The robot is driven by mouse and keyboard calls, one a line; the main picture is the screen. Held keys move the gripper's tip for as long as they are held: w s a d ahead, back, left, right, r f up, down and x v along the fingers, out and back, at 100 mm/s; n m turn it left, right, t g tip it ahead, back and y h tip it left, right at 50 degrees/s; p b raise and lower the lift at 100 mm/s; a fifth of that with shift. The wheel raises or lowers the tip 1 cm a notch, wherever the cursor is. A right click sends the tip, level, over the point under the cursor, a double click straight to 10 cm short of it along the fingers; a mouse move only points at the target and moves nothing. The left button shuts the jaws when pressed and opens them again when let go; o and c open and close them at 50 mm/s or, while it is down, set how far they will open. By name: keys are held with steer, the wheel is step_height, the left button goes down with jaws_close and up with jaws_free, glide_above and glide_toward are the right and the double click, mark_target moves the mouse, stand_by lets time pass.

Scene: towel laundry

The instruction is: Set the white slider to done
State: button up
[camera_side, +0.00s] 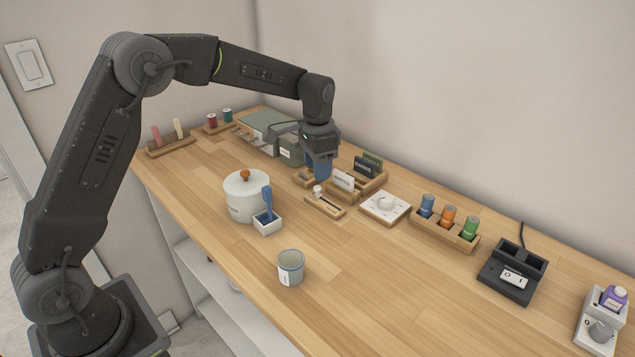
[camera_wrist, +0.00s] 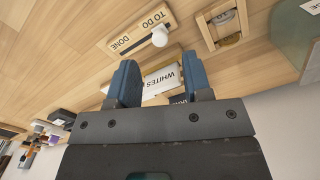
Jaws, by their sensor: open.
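The slider is a small wooden board (camera_side: 327,207) lying on the table in the side view. Its white knob (camera_side: 318,190) stands at the upper-left end. In the wrist view the board (camera_wrist: 128,32) reads "TO DO" and "DONE", and the white knob (camera_wrist: 160,36) is beside the "TO DO" end. My gripper (camera_side: 319,172) points down above the table, just behind the knob and apart from it. In the wrist view its two blue fingers (camera_wrist: 160,82) are spread with nothing held; the knob lies beyond the fingertips.
A card holder with a "WHITES" card (camera_side: 344,181) stands close behind the slider. The table in front is clear around a mug (camera_side: 291,268).

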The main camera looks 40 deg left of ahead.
mark_target(318, 187)
step_height(318, 187, down, 5)
steer(key=shift+r, duration=0.1)
stand_by(0.3)
jaws_close()
stand_by(0.4)
